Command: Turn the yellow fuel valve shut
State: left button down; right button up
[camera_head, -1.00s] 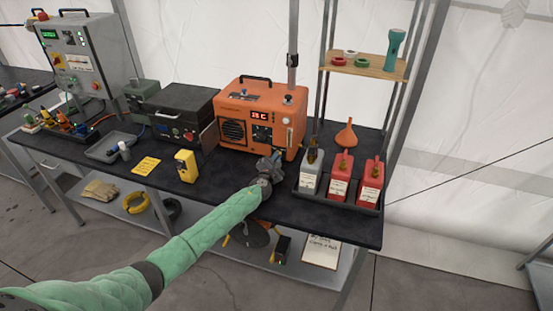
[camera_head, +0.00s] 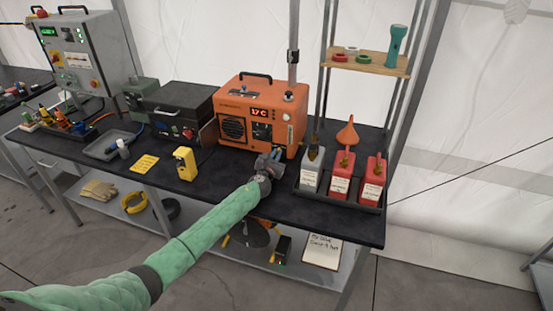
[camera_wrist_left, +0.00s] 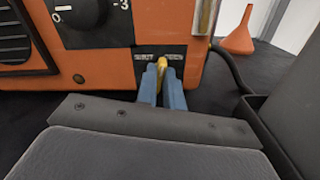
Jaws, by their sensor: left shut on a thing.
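The orange heater (camera_head: 262,118) stands on the dark table with its display lit, reading about 17 C. The yellow fuel valve (camera_wrist_left: 162,66) sits low on the heater's front, under a label plate whose words are too small to read surely. My left gripper (camera_wrist_left: 162,88) is shut on the valve, its blue fingers on both sides of it. In the head view my left gripper (camera_head: 271,160) is at the heater's lower right front and hides the valve. My right gripper is not in view.
A tray (camera_head: 340,200) of grey and red fuel cans stands close right of my gripper. An orange funnel (camera_head: 347,134) is behind it. The table front is clear.

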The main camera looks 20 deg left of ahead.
pick_arm(q)
jog(key=shift+f+n+b, duration=0.15)
jog(key=shift+n+b, duration=0.25)
jog(key=shift+n, duration=0.6)
jog(key=n+b, duration=0.3)
jog(key=n, duration=0.3)
jog(key=shift+a, duration=0.2)
jog(key=shift+n+b, duration=0.55)
jog(key=shift+n, duration=1.35)
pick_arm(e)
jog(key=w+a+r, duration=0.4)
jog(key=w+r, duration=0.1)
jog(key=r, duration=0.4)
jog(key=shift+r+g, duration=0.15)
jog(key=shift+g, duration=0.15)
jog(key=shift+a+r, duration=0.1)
pick_arm(q)
jog(key=c, duration=1.5)
grip_release()
jog(key=shift+a, duration=0.1)
